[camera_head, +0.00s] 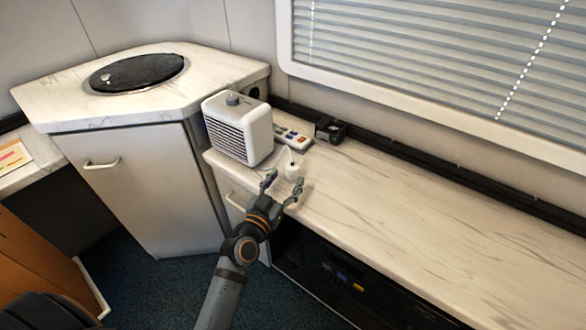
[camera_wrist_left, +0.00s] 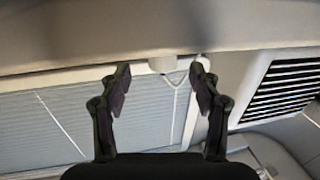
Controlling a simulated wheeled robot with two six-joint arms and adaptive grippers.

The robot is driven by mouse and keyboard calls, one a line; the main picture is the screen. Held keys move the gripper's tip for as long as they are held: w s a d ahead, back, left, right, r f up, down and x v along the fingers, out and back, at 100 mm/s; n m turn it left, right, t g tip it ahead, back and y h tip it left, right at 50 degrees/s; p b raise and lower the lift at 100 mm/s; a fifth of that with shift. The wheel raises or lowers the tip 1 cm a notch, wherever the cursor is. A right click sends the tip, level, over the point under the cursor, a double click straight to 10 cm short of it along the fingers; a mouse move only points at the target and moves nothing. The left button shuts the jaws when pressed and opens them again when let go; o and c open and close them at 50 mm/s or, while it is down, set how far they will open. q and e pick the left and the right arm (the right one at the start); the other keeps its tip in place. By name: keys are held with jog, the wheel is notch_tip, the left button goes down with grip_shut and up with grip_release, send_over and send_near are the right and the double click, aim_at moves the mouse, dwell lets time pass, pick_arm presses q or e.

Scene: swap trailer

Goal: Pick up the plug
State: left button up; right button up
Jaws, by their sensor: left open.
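The plug (camera_head: 292,172) is a small white piece standing on the marbled counter, just beside the white heater. My left gripper (camera_head: 284,184) is open, with its two fingers spread just in front of the plug at the counter's front edge. In the left wrist view the plug (camera_wrist_left: 162,64) shows between and beyond the open fingertips of my left gripper (camera_wrist_left: 160,74), with a thin pale cord near it. Nothing is held. Whether a finger touches the plug, I cannot tell. My right gripper is not in view.
The white heater (camera_head: 240,128) stands close left of the plug. A remote-like panel with coloured buttons (camera_head: 292,137) and a small black box (camera_head: 330,129) lie behind. The counter (camera_head: 430,225) is clear to the right. A dark open shelf (camera_head: 340,270) lies below its edge.

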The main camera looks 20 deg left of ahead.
aim_at(289, 172)
pick_arm(q)
jog(key=shift+w, duration=0.3)
jog(key=shift+w+r, duration=0.15)
jog(key=shift+w, duration=0.15)
jog(key=w+p, duration=0.1)
jog(key=w, duration=0.3)
jog(key=shift+w+d, duration=0.15)
jog(key=shift+w, duration=0.15)
jog(key=c, duration=1.3)
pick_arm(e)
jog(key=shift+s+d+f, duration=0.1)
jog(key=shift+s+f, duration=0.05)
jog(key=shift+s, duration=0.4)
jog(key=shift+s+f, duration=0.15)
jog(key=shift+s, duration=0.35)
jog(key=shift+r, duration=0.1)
